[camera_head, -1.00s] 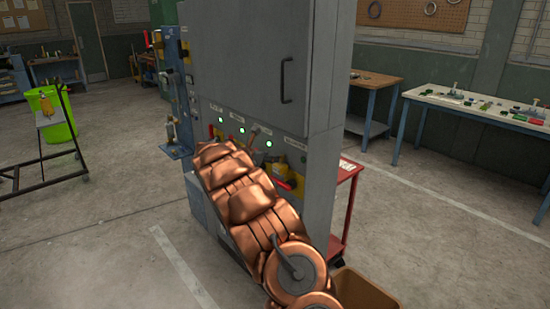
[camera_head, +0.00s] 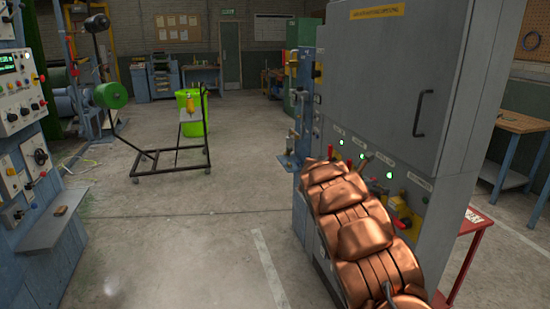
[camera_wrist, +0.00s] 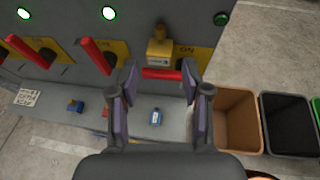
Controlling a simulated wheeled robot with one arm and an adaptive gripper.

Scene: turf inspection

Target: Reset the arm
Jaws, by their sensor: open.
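My copper arm (camera_head: 365,235) reaches up in front of the grey cabinet (camera_head: 400,80) in the head view; its links hide my gripper there. In the wrist view my gripper (camera_wrist: 158,72) is open, with its two fingers apart and nothing held. The fingers point at the cabinet's switch panel. A red handle (camera_wrist: 162,74) lies level in the picture between the fingertips, below a yellow lock-like piece (camera_wrist: 159,48). I cannot tell whether the fingers touch the handle. Two other red handles (camera_wrist: 96,55) (camera_wrist: 33,45) slant upward at the left.
Below the panel, a grey ledge holds a small blue item (camera_wrist: 155,118) and another blue one (camera_wrist: 75,105). A brown bin (camera_wrist: 237,118) and a black bin (camera_wrist: 288,122) stand right. A red cart (camera_head: 470,245) stands beside the cabinet. Floor left of the cabinet is open, up to a blue machine (camera_head: 30,150).

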